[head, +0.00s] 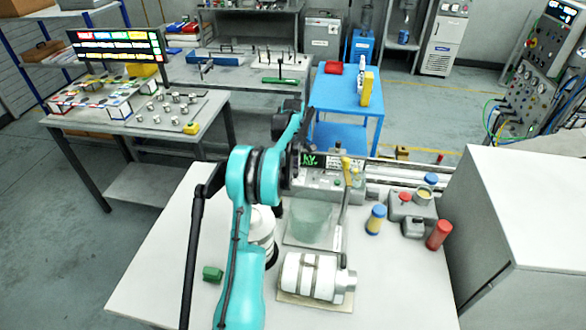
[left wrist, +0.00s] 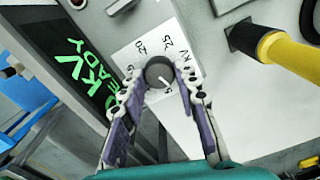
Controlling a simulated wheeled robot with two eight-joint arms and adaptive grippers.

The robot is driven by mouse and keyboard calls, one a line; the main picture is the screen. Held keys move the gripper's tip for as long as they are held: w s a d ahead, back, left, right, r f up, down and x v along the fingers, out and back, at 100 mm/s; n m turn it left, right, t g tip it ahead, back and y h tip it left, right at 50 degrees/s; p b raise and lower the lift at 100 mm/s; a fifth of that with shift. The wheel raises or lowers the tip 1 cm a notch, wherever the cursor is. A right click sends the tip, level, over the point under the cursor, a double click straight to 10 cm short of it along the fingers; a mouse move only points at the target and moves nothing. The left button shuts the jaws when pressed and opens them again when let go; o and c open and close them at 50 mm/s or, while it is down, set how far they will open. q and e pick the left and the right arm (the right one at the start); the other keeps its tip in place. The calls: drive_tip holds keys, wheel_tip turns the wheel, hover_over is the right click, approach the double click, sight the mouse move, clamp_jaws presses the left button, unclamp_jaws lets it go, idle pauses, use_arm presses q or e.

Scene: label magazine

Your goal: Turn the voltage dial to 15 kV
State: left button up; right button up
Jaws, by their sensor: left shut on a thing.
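The voltage dial (left wrist: 160,73) is a dark round knob on a white scale plate in the left wrist view. My left gripper (left wrist: 161,88) is shut on the dial, one finger on each side. A dark display (left wrist: 80,65) beside it shows green kV and READY; its number is hidden. In the head view the control box (head: 330,187) stands behind my left arm. My right gripper is not in view.
A yellow-handled rod (head: 346,165) stands close to the right of the display; its yellow part (left wrist: 290,58) is near the gripper.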

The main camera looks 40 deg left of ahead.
use_arm(q)
drive_tip(key=m, duration=0.7)
drive_tip(key=shift+w, duration=0.1)
drive_tip(key=m, duration=0.6)
drive_tip(key=shift+w+m+p, duration=0.1)
drive_tip(key=shift+m+p, duration=0.2)
drive_tip(key=shift+m, duration=0.1)
drive_tip(key=m, duration=0.6)
drive_tip(key=shift+d, duration=0.15)
drive_tip(key=m, duration=0.6)
drive_tip(key=shift+m, duration=0.3)
drive_tip(key=o, duration=1.1)
drive_tip(key=shift+o, duration=0.2)
drive_tip(key=shift+r, duration=0.15)
